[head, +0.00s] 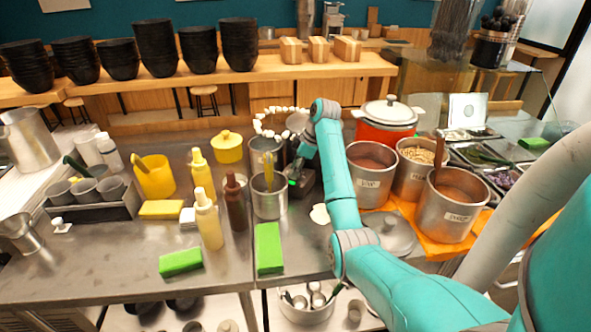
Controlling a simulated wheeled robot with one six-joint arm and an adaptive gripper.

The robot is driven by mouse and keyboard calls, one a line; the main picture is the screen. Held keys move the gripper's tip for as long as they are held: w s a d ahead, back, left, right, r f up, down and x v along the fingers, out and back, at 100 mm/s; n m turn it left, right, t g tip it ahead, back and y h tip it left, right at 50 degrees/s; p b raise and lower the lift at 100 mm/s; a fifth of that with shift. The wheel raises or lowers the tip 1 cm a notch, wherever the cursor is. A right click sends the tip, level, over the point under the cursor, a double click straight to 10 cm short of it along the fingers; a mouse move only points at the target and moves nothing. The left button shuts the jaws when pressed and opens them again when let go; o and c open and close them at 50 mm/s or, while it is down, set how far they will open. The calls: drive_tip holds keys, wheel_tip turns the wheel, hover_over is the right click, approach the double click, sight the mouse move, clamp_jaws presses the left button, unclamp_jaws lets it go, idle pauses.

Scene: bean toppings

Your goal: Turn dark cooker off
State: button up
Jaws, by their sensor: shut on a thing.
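My gripper (295,172) is small and dark in the head view, at the end of my teal arm, just behind and right of a metal pot (269,201). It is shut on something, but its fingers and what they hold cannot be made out. A dark boxy shape (306,181) with a small green light at its left side sits right at my gripper; I cannot tell for sure whether it is the dark cooker. My arm hides part of that area. A red cooker (383,133) with a pale lid stands farther back to the right.
A loose metal lid (392,232) is near my forearm.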

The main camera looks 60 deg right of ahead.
drive_tip(key=o, duration=1.1)
drive_tip(key=shift+o, duration=0.2)
drive_tip(key=shift+m, duration=0.3)
